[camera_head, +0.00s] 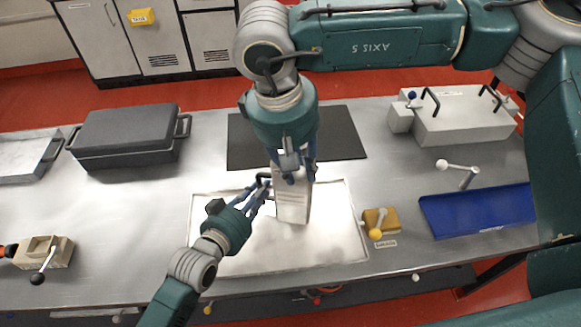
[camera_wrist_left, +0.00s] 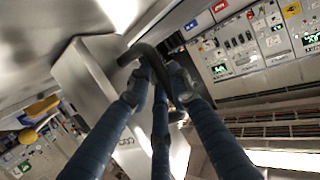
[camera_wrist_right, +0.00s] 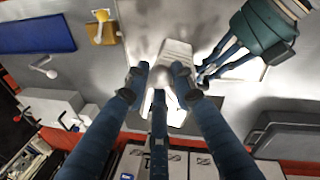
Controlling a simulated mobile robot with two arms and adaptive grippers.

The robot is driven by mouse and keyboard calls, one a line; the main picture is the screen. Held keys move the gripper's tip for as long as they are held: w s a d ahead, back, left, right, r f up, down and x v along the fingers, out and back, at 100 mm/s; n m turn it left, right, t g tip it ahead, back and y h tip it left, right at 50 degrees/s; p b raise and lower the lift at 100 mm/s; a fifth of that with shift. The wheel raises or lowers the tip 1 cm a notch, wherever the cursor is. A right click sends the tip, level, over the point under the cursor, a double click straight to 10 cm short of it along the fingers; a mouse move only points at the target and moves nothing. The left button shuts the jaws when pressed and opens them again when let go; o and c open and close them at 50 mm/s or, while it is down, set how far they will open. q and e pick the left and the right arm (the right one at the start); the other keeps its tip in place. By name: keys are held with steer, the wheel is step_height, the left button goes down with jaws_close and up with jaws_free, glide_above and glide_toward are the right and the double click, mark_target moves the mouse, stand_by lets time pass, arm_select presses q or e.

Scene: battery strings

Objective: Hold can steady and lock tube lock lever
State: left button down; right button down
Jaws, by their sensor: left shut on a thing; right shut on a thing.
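The can is a pale grey upright box (camera_head: 292,203) on the bright tray at the table's middle. It also shows in the left wrist view (camera_wrist_left: 85,90) and the right wrist view (camera_wrist_right: 176,52). My left gripper (camera_head: 262,190) comes from the front left and is shut on the can's dark bent handle (camera_wrist_left: 150,55). My right gripper (camera_head: 292,172) reaches down from above, its fingers closed around a pale rounded part (camera_wrist_right: 160,77) at the can's top. I cannot tell whether this part is the tube lock lever; the fingers hide much of it.
The shallow tray (camera_head: 335,250) surrounds the can. A yellow block with a ball-ended lever (camera_head: 380,220) stands to its right, beside a blue tray (camera_head: 480,212). A black case (camera_head: 128,135) is at the left, a dark mat (camera_head: 340,130) behind, and a grey box (camera_head: 462,115) at back right.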

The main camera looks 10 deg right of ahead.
arm_select(q)
steer(key=shift+s+f, duration=0.2)
steer(key=shift+f, duration=0.25)
arm_select(e)
steer(key=shift+w+d+n, duration=0.1)
steer(key=shift+d+n, duration=0.25)
steer(key=shift+n, duration=0.75)
steer(key=shift+d, duration=0.1)
